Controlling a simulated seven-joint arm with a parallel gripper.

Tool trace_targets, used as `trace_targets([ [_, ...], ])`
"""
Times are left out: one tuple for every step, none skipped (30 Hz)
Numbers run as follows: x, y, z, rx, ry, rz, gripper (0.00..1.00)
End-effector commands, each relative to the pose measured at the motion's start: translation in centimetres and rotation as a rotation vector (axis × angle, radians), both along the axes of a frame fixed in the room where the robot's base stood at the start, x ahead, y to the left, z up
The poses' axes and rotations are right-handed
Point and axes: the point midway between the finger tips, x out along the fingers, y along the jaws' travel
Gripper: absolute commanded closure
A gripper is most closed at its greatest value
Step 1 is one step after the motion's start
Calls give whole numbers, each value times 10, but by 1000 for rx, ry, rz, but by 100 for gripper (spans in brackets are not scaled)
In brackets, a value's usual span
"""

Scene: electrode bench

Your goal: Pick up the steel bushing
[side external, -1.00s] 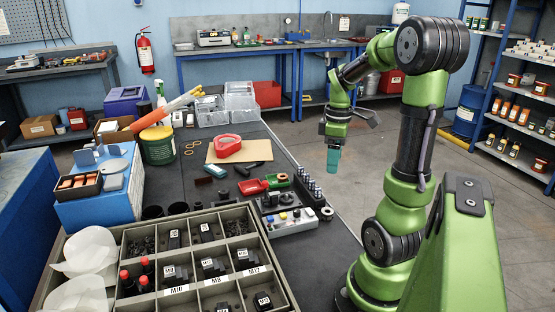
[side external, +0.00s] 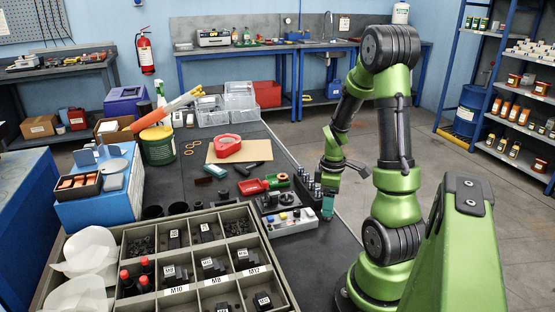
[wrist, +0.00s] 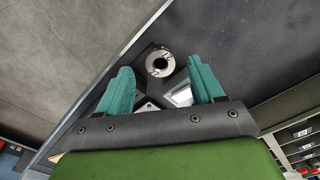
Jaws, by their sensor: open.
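The steel bushing (wrist: 160,63) is a short silvery ring with a dark centre hole. In the wrist view it lies near the bench edge, by a dark block, between and slightly beyond the teal fingertips. My gripper (wrist: 158,72) is open, with one finger to each side of the bushing and a gap around it. No contact shows. In the side view my gripper (side external: 328,208) is low at the bench's right edge and hides the bushing.
A grey control box (side external: 288,222) and a rack of metal cylinders (side external: 304,186) stand close left of my gripper. A compartment tray (side external: 196,240) with labelled parts fills the front. Bench top just right of the tray (side external: 318,246) is clear.

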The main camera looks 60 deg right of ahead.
Motion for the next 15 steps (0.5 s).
trace_targets([
  [-1,1,-10,5,4,0,33],
  [-1,1,-14,5,4,-2,33],
  [-1,1,-19,5,4,-2,33],
  [-1,1,-22,4,4,-2,33],
  [0,1,-25,4,3,-2,33],
  [0,1,-28,3,3,-2,33],
  [0,1,-29,2,2,-1,33],
  [0,1,-30,1,1,-1,33],
  [0,0,-30,1,1,-1,33],
  [0,0,-30,0,0,-1,33],
  [0,0,-30,0,0,-1,33],
  [0,0,-30,0,0,-1,33],
  [0,0,-30,0,0,-1,33],
  [0,0,-30,0,0,-1,33],
  [0,0,-30,0,0,-1,39],
])
